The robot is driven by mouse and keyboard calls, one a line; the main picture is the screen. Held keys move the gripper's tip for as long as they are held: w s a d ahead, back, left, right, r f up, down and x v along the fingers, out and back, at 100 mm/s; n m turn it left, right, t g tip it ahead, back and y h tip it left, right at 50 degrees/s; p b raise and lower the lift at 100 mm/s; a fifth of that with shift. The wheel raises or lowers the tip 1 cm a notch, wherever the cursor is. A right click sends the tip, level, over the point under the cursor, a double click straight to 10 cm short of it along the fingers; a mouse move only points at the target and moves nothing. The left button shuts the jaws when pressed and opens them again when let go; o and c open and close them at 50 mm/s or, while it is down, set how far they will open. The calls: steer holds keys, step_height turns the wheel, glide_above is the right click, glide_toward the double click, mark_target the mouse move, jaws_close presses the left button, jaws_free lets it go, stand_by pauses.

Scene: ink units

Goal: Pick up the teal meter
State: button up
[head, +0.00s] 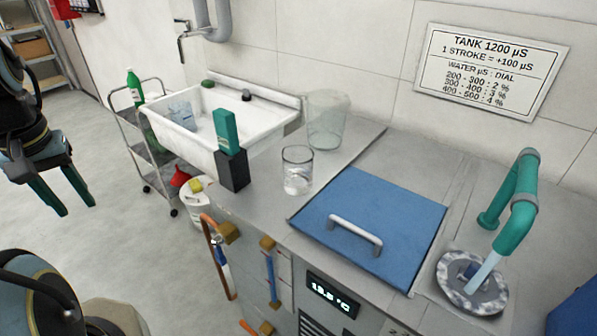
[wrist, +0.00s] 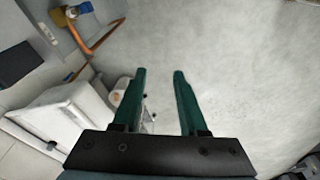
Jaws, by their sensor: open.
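The teal meter (head: 226,131) stands upright in a black block holder (head: 233,171) on the front left corner of the grey counter, by the sink. Its lower part is hidden in the holder. My gripper (head: 65,203) is at the far left of the head view, well left of the meter, with its teal fingers pointing down over the floor. In the wrist view my gripper (wrist: 160,73) is open and empty, with pale floor between and beyond the fingers. I cannot make out the meter in the wrist view.
A glass of water (head: 297,170) and a larger clear beaker (head: 327,120) stand right of the holder. A blue lid (head: 370,215) covers part of the counter. The white sink (head: 255,115) is behind the meter. A trolley (head: 150,150) and bucket (head: 198,208) stand left.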

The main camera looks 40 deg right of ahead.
steer(key=shift+o, duration=0.8)
steer(key=shift+d, duration=0.1)
steer(key=shift+o, duration=1.2)
steer(key=w+d+r+m, duration=0.3)
steer(key=d+m, duration=0.5)
steer(key=m, duration=0.1)
steer(key=shift+w+d+r+m+p, duration=0.15)
steer(key=shift+w+m+p, duration=0.15)
steer(key=shift+w+p, duration=0.05)
steer(key=m+g+p, duration=0.1)
steer(key=m+g, duration=0.1)
steer(key=m, duration=2)
glide_toward(226, 130)
steer(key=shift+w+d+f, duration=0.3)
steer(key=shift+w+d, duration=0.1)
steer(key=shift+w, duration=0.35)
steer(key=shift+s+d+f, duration=0.1)
steer(key=shift+d, duration=0.05)
step_height(226, 130, down, 5)
steer(key=shift+r+p, duration=0.2)
steer(key=shift+p, duration=0.35)
steer(key=shift+f+p, duration=0.95)
steer(key=shift+f, duration=2)
